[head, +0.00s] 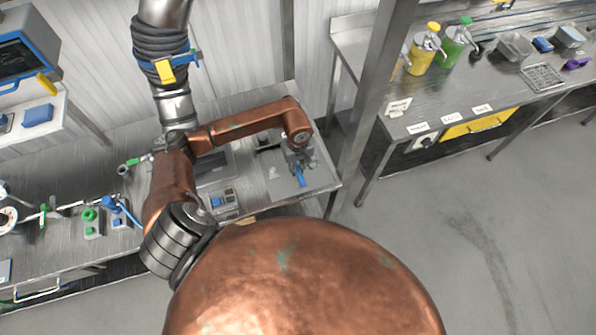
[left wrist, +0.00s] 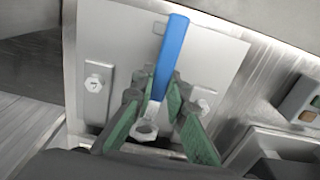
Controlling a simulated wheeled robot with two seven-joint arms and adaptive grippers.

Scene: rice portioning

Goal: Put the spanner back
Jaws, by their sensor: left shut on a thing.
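The spanner (left wrist: 172,58) has a blue handle and a metal ring end. In the left wrist view my left gripper (left wrist: 157,92) is shut on it, with green-padded fingers on both sides and the ring end between them. In the head view the gripper (head: 298,156) is over the right end of the metal bench, and the blue handle (head: 300,178) hangs below it. A light grey plate (left wrist: 112,50) with hex-headed bolts lies behind the spanner. I cannot tell whether the spanner touches the plate. My right gripper is not in view.
A button box (head: 224,199) sits on the bench left of the plate. A metal post (head: 375,95) stands right of the bench. A second table (head: 440,95) with yellow and green pump bottles stands beyond. The floor at right is clear.

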